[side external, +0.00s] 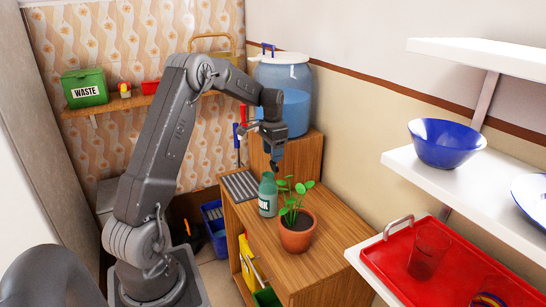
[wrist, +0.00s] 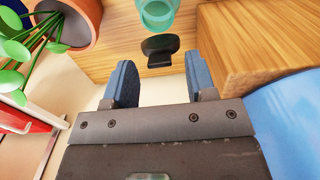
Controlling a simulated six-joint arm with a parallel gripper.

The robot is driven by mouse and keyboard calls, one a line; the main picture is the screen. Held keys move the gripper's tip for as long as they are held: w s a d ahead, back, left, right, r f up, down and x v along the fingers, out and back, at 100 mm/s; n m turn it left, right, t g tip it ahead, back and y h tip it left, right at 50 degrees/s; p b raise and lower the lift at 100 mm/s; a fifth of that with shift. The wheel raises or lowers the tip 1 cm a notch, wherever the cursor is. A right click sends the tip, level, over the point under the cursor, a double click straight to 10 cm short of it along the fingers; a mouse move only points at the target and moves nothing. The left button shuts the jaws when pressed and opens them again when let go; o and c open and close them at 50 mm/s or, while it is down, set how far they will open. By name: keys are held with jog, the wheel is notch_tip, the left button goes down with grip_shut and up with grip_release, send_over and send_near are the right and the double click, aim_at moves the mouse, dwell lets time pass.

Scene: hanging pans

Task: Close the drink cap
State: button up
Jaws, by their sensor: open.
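The drink bottle (side external: 267,196) is green with a pale label and stands upright on the wooden cabinet, beside the potted plant. In the wrist view its teal open mouth (wrist: 157,14) shows at the top edge. A black cap (wrist: 160,48) shows just below the mouth, not over it; how it joins the bottle is not clear. My gripper (side external: 276,160) is above the bottle, pointing down. In the wrist view my gripper (wrist: 160,80) is open, with its two blue-grey fingers apart and the cap beyond their tips, between them in the picture.
A potted plant (side external: 297,232) stands close to the bottle. A raised wooden box (side external: 300,160) carries a blue barrel (side external: 290,75) behind it. A red tray (side external: 395,262) with glasses is at the right. Shelves (side external: 440,170) with a blue bowl (side external: 446,143) hang at the right.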

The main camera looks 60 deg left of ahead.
jog(key=shift+f, duration=0.95)
jog(key=c, duration=0.9)
jog(key=shift+c, duration=0.2)
